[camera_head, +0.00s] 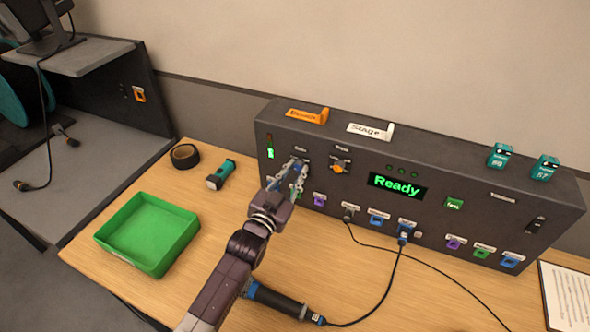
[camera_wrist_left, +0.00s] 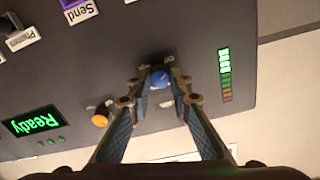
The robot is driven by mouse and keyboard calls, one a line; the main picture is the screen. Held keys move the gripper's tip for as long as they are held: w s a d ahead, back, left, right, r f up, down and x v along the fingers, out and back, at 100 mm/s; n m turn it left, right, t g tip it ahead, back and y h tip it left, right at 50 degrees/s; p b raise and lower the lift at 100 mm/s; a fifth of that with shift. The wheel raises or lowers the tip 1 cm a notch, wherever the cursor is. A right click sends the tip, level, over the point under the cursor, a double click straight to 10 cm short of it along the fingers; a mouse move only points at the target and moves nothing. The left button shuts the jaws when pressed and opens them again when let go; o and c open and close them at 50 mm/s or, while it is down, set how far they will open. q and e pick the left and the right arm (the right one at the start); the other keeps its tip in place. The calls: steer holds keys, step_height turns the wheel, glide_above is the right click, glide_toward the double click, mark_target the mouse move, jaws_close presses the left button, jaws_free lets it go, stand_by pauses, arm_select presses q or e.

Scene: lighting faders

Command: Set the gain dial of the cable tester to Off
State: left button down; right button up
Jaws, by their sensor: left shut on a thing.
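The cable tester (camera_head: 470,210) is a long dark box standing at the back of the wooden table, with a green "Ready" display (camera_head: 398,186). Its gain dial is a blue knob (camera_wrist_left: 159,79) near the left end of the front panel in the head view. My left gripper (camera_head: 296,168) reaches up to that dial and mostly covers it. In the left wrist view, its two fingertips (camera_wrist_left: 158,77) are shut on the sides of the blue knob. The dial's pointer and its position marks cannot be read. My right gripper is not in view.
An orange knob (camera_head: 340,166) sits just right of the dial. A lit level bar (camera_head: 270,152) is left of it. Plugged cables (camera_head: 403,238) hang from the lower panel.

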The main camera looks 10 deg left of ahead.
arm_select(q)
steer(key=shift+f+n, duration=0.15)
steer(key=shift+n, duration=1.15)
steer(key=c, duration=1.8)
jaws_free()
steer(key=shift+o, duration=0.2)
steer(key=shift+s, duration=0.1)
steer(key=s+a, duration=0.2)
steer(key=s, duration=0.9)
steer(key=shift+s+a, duration=0.2)
steer(key=shift+s, duration=0.15)
